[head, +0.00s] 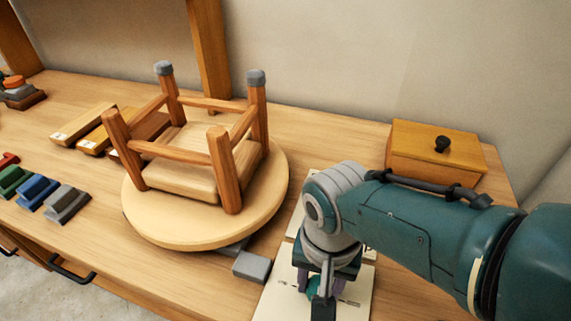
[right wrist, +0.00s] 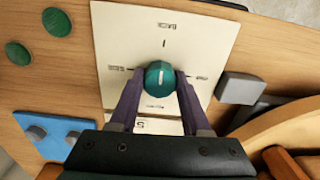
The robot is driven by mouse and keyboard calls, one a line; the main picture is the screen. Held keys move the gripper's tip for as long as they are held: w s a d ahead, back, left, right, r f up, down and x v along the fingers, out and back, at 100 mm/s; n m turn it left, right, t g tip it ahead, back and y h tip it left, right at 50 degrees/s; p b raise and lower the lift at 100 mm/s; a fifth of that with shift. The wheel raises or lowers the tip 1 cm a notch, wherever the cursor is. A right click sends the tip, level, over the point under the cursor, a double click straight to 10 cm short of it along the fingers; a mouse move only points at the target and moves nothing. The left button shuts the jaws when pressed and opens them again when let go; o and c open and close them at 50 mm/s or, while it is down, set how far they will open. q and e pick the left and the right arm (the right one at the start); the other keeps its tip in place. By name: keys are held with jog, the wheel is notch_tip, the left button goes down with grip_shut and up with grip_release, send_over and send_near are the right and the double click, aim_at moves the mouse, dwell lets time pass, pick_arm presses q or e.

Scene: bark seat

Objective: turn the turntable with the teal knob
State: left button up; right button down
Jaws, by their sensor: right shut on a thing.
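The teal knob (right wrist: 160,77) sits on a cream panel (right wrist: 218,35) with printed marks, one reading BACK at the top of the right wrist view. A white line on the knob points up in that view, towards BACK. My right gripper (right wrist: 160,85) has one finger on each side of the knob and is shut on it. In the head view my right gripper (head: 322,296) hides most of the knob. The round wooden turntable (head: 205,238) is left of the panel. A wooden stool (head: 185,178) lies upside down on it, legs up. My left gripper is not in view.
A grey block (head: 251,267) lies between turntable and panel. A wooden box (head: 436,155) with a black knob stands at the back right. Wooden blocks (head: 92,138) and coloured pieces (head: 38,189) lie on the bench left of the turntable.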

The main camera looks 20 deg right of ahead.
aim_at(320, 286)
dwell(0.6)
jog(key=shift+c, duration=1.8)
grip_release()
notch_tip(320, 286, up, 9)
jog(key=p, duration=0.6)
jog(key=shift+r+p, duration=0.1)
jog(key=shift+p, duration=0.3)
jog(key=shift+r, duration=0.4)
